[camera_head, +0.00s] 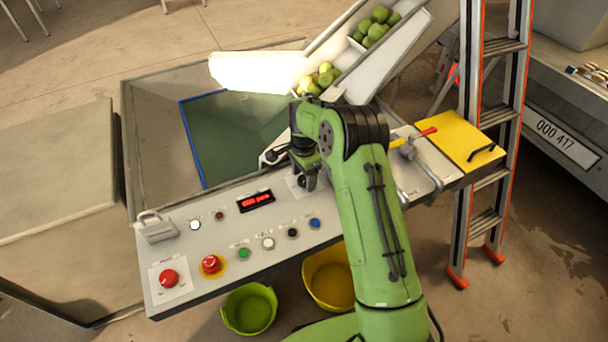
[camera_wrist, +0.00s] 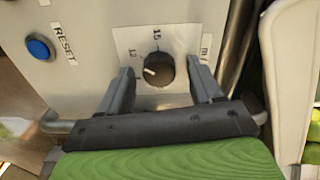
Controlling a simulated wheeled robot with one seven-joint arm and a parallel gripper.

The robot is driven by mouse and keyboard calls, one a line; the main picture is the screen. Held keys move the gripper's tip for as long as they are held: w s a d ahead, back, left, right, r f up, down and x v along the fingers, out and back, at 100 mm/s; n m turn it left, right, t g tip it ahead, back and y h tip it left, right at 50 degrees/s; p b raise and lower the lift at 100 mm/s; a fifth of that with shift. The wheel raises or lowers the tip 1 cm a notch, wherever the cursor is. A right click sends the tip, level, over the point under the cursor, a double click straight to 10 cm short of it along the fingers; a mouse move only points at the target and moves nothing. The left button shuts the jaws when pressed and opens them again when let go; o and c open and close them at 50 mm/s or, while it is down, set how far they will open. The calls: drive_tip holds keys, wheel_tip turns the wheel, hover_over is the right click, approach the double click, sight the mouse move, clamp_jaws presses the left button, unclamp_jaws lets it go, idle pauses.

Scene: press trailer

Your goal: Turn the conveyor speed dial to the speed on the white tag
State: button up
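The speed dial (camera_wrist: 158,70) is a round black knob with a pale pointer line, set on a white scale plate (camera_wrist: 128,42) in the wrist view. The pointer aims to the left side, near a blurred number. Another number, which looks like 15, stands above the knob. My gripper (camera_wrist: 161,67) is open, with one finger on each side of the dial. Gaps show between both fingers and the knob. In the head view my gripper (camera_head: 305,180) is over the panel and hides the dial. I cannot make out a white tag with a speed.
The control panel (camera_head: 215,258) carries a red display (camera_head: 256,201), several coloured buttons, a red emergency button (camera_head: 211,264) and a padlock-shaped piece (camera_head: 156,227). Red- and yellow-handled valves (camera_head: 412,146) stand right of my arm. A blue RESET button (camera_wrist: 39,48) is left of the dial.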

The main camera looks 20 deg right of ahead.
wheel_tip(320, 180, up, 16)
drive_tip(key=p, duration=0.4)
drive_tip(key=shift+f, duration=0.15)
wheel_tip(320, 180, up, 10)
drive_tip(key=n+t, duration=0.1)
drive_tip(key=n, duration=0.3)
hover_over(304, 179)
drive_tip(key=s, duration=0.6)
drive_tip(key=s+r+n+t+p, duration=0.1)
drive_tip(key=s+r+n+t, duration=0.15)
drive_tip(key=s+r, duration=0.45)
drive_tip(key=s+f+n+t+p, duration=0.1)
drive_tip(key=s+n, duration=0.6)
drive_tip(key=s, duration=1.3)
drive_tip(key=shift+s+f+n+t, duration=0.3)
drive_tip(key=shift+f+n+t, duration=0.05)
drive_tip(key=shift+f+t, duration=0.2)
